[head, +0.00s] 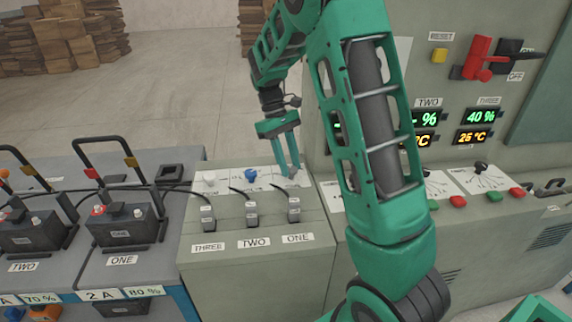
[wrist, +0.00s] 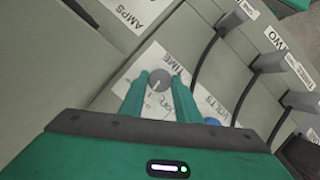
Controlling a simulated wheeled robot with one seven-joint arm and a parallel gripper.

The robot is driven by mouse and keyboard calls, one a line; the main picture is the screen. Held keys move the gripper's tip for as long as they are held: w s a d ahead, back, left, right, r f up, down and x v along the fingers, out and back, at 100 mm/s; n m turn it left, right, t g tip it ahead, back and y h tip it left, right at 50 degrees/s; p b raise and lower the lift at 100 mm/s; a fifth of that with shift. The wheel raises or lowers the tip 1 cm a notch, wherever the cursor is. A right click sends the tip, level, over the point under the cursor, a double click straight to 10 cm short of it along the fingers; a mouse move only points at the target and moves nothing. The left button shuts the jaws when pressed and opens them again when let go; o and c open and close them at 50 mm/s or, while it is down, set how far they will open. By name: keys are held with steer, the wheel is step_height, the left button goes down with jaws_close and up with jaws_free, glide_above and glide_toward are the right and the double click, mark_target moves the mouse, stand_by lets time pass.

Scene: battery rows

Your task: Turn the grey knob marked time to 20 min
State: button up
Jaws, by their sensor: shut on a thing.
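The grey knob (wrist: 158,79) sits on a white dial plate marked TIME (wrist: 185,58) in the wrist view. My gripper (wrist: 162,84) has its two green fingers on either side of the knob and is shut on it. In the head view my gripper (head: 291,173) reaches down to the right end of the sloped panel, where the fingers largely hide the knob. The knob's pointer and the dial's minute marks are too small to read.
A blue knob (head: 251,175) and a white knob (head: 209,179) stand to the left on the same panel. Cable plugs labelled ONE (head: 294,212), TWO and THREE stand in front of them. Batteries with raised handles are at left; a tall cabinet with displays (head: 481,117) is at right.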

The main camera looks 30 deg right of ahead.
steer(key=m, duration=0.2)
steer(key=m+y, duration=0.2)
steer(key=m, duration=0.1)
steer(key=shift+w+d+r+m, duration=0.1)
steer(key=shift+w+d+m, duration=0.05)
steer(key=shift+d+m, duration=0.15)
stand_by(0.4)
steer(key=o, duration=1)
steer(key=shift+a, duration=0.1)
steer(key=v, duration=1)
steer(key=shift+w+d+r, duration=0.15)
steer(key=shift+d+r, duration=0.05)
steer(key=shift+r, duration=0.1)
